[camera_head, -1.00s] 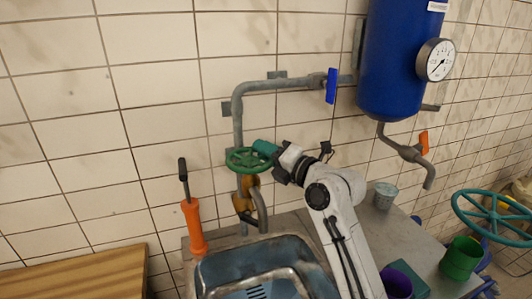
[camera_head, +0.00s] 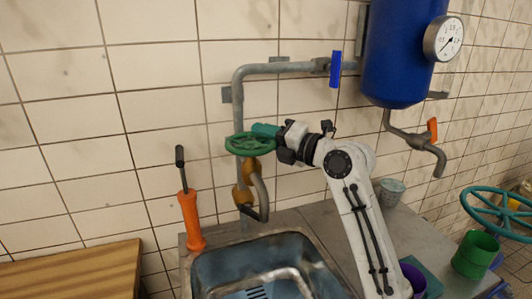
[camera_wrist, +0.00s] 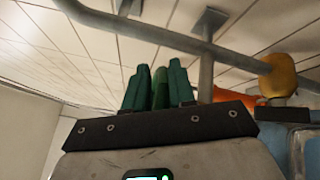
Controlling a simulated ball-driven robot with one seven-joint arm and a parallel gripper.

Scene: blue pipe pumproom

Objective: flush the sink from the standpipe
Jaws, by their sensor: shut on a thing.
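The standpipe (camera_head: 238,104) is a grey pipe on the tiled wall, with a green handwheel (camera_head: 240,150) and yellow-brown fittings below it. A bent grey spout (camera_head: 262,190) hangs beside its lower part, above the sink's back edge. My gripper (camera_head: 262,130) comes from the right and is shut on the handwheel's rim. In the wrist view its green fingers (camera_wrist: 158,76) stand either side of a green piece of the rim. I cannot make out any water.
A blue-handled valve (camera_head: 335,70) is on the upper pipe near a blue tank (camera_head: 398,55) with a gauge (camera_head: 444,40). An orange-handled tap (camera_head: 432,130) hangs right. An orange-handled tool (camera_head: 191,222) stands left of the sink. A bucket, cups and a teal wheel (camera_head: 492,210) are right.

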